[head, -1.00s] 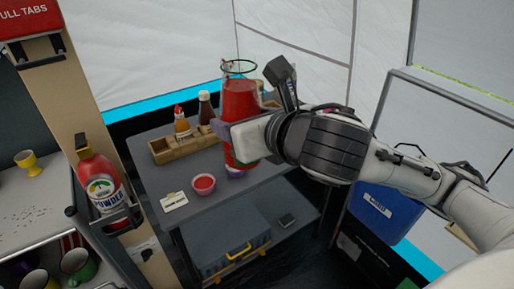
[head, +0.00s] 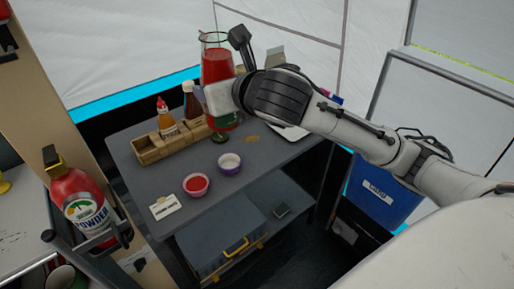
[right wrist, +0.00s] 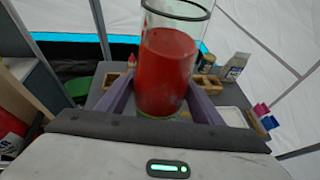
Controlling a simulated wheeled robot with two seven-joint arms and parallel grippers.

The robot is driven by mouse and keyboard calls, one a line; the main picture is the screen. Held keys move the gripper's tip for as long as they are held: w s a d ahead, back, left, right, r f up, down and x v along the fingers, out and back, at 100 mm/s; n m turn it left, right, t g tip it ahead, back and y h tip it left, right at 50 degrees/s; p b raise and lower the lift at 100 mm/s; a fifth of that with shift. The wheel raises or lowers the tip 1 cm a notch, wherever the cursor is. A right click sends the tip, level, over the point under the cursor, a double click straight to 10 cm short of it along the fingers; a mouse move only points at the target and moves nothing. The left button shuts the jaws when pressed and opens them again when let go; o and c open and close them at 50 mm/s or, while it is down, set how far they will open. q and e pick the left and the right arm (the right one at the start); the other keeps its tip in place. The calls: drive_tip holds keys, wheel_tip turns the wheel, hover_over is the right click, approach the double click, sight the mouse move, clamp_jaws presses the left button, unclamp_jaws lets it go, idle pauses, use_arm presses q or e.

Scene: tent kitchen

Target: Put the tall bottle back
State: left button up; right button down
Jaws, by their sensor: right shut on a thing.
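The tall bottle (head: 217,67) is a clear glass vessel of red liquid with a dark rim and a greenish foot. It is upright at the right end of the wooden caddy (head: 152,152), above the grey table's (head: 145,190) back part. I cannot tell whether its foot touches the table. My right gripper (head: 221,104) is shut around its body. In the right wrist view the bottle (right wrist: 165,70) stands between the two purple fingers of the gripper (right wrist: 160,102). My left gripper is not in view.
An orange-red sauce bottle (head: 167,122) and a brown bottle (head: 191,103) stand in the caddy. A red-filled bowl (head: 196,186), a purple bowl (head: 230,164) and a white card (head: 164,207) are nearer.

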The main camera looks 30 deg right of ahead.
drive_tip(key=w+d+f+m+h+b, duration=0.1)
drive_tip(key=w+d+f+h, duration=0.1)
drive_tip(key=w+d+f, duration=0.5)
drive_tip(key=w+d+f+m+h+b, duration=0.1)
drive_tip(key=w+d+f+m, duration=0.15)
drive_tip(key=d+f, duration=0.5)
wheel_tip(320, 180, down, 8)
drive_tip(key=d+b, duration=0.1)
drive_tip(key=shift+w+d+n+b, duration=0.3)
drive_tip(key=shift+n, duration=0.15)
drive_tip(key=shift+f, duration=0.1)
drive_tip(key=c, duration=0.8)
unclamp_jaws()
drive_tip(key=shift+s+f+g, duration=0.1)
drive_tip(key=shift+f+g, duration=0.2)
drive_tip(key=shift+c, duration=0.2)
drive_tip(key=o, duration=0.3)
